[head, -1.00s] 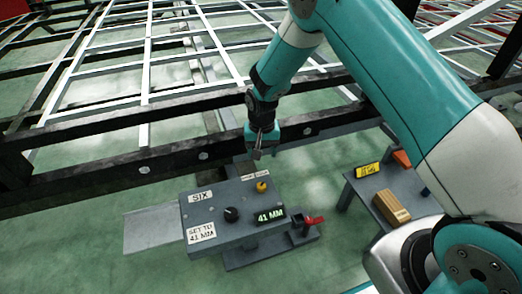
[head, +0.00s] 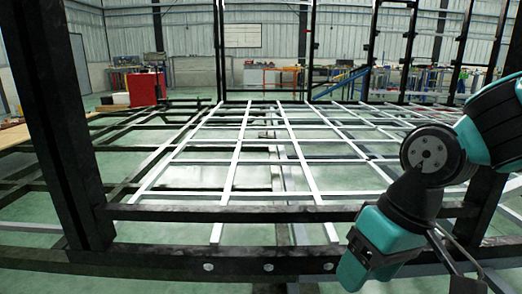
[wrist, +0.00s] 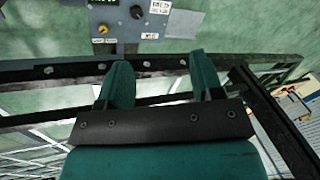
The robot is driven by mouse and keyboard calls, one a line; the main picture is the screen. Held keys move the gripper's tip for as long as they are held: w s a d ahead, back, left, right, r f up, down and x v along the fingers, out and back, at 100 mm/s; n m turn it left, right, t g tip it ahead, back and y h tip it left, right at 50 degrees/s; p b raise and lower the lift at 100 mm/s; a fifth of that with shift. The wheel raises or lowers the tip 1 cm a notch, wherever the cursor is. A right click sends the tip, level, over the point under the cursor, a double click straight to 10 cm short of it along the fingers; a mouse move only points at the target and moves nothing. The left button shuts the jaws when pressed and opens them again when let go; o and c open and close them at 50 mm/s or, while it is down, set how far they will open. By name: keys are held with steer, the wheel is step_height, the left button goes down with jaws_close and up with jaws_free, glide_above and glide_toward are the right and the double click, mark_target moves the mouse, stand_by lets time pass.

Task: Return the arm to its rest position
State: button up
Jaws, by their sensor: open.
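My gripper (wrist: 160,78) shows in the wrist view as two teal fingers, spread apart with nothing between them. In the head view my teal and dark arm is folded at the lower right, in front of the chassis frame; the fingertips are hard to make out there. The grey control box (wrist: 122,38) appears at the top of the wrist view, cut by the edge. Its black knob (wrist: 137,12) and yellow knob (wrist: 103,29) show, well clear of the fingers. The box is out of the head view.
The black chassis beam (head: 180,213) runs across in front of me, with a white lattice (head: 236,150) beyond. A black upright post (head: 62,120) stands at left. A red cabinet (head: 147,88) and workbenches are far back.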

steer(key=s+r+n, duration=0.2)
steer(key=s, duration=0.6)
step_height(320, 180, up, 32)
steer(key=p, duration=3.2)
steer(key=shift+r+y, duration=0.15)
steer(key=shift+y, duration=0.15)
steer(key=shift+s, duration=0.1)
